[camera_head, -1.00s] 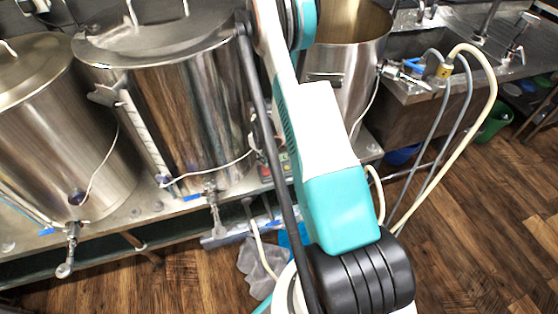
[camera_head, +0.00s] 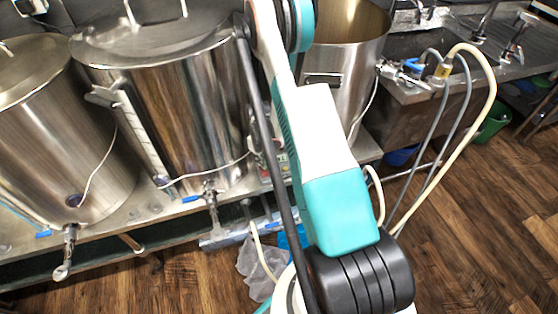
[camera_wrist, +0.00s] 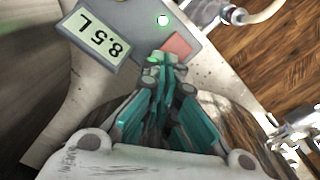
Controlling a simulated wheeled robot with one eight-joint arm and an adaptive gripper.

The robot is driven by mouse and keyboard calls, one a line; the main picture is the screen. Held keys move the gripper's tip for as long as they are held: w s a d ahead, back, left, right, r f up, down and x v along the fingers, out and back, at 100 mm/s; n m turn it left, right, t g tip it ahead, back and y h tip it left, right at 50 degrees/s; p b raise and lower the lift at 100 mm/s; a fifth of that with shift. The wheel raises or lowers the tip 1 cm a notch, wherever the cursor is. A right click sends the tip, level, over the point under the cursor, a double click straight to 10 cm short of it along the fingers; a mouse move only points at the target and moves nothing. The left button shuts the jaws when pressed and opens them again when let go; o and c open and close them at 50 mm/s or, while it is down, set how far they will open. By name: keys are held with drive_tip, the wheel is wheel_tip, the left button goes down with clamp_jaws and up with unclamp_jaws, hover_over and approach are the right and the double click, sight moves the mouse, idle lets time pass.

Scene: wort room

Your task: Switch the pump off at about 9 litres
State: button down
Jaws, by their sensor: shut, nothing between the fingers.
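In the head view my arm hides most of the box and the gripper.
A large lidded steel kettle (camera_head: 190,105) with a sight gauge stands behind the arm, another lidded kettle (camera_head: 55,130) to its left. An open steel pot (camera_head: 345,70) and a sink with hoses (camera_head: 475,90) are at right. The wooden floor (camera_head: 480,240) is clear at front right.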

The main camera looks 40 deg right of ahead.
drive_tip(key=shift+f+b, duration=0.5)
drive_tip(key=shift+f, duration=0.2)
drive_tip(key=shift+r, duration=0.1)
drive_tip(key=shift+r+p, duration=1.2)
drive_tip(key=shift+r, duration=1.8)
